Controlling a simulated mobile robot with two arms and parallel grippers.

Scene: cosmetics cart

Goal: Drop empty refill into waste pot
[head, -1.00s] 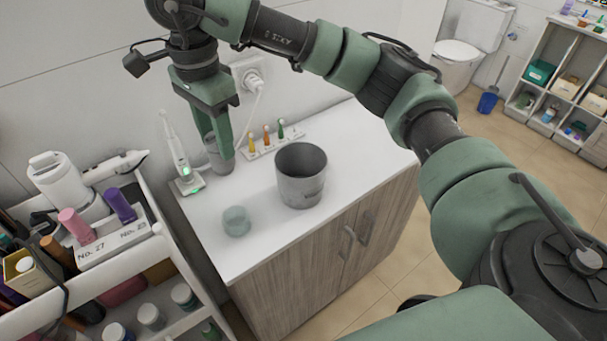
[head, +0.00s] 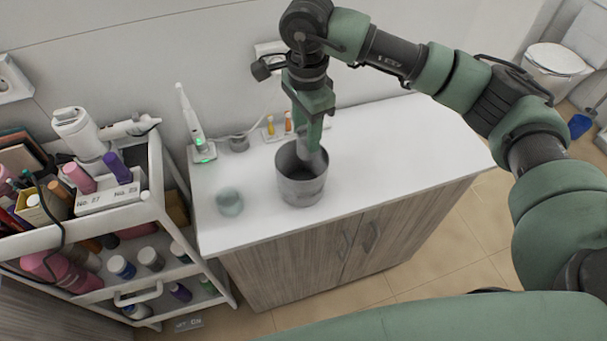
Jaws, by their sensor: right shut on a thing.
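The grey metal waste pot (head: 300,188) stands upright on the white counter. My right gripper (head: 312,150) points down over the pot's mouth, its fingertips at or just inside the rim. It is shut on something. A pale grey piece (head: 320,160) shows at its fingers, most likely the empty refill, but the fingers and the pot's rim hide most of it. A small pale green translucent jar (head: 229,202) stands on the counter left of the pot, apart from it. My left gripper is not in view.
A loaded cosmetics cart (head: 152,196) is at left. The counter (head: 400,150) is clear at right.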

